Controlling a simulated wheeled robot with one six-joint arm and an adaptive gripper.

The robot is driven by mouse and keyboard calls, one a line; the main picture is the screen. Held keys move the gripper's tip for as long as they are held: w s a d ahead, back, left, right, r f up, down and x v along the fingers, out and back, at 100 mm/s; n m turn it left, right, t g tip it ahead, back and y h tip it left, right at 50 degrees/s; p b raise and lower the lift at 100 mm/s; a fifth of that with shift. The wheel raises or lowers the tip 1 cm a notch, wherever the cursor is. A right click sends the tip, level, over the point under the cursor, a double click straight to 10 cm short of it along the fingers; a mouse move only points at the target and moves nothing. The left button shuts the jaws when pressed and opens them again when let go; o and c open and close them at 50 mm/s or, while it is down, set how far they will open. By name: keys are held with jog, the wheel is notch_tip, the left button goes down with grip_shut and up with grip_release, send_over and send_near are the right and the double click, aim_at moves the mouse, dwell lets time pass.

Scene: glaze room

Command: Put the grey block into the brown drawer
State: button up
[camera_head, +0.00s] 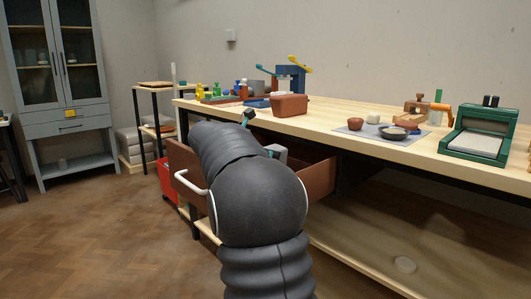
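The brown drawer (319,178) under the workbench is pulled open. Its front with a white handle (191,183) shows to the left of my dark arm, and a side wall shows to the right. My arm crosses in front of the drawer and hides most of its inside. A small light grey piece (277,151) shows just behind my arm, over the drawer; I cannot tell whether it is the grey block or part of my gripper. My gripper's fingers are hidden behind the arm.
The workbench (340,121) carries a brown box (289,105), a blue press (291,78), a mat with bowls (393,132) and a green machine (479,132). A red bin (167,179) stands left of the drawer. A grey cabinet (62,90) stands far left. Floor is free at left.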

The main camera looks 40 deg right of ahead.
jog(key=o, duration=0.4)
jog(key=shift+d+f, duration=0.1)
jog(key=shift+f, duration=0.45)
jog(key=shift+o, duration=0.2)
jog(key=shift+r, duration=0.2)
jog(key=r+p+v, duration=0.1)
jog(key=v, duration=0.7)
jog(key=shift+d, duration=0.15)
jog(key=shift+r, duration=0.1)
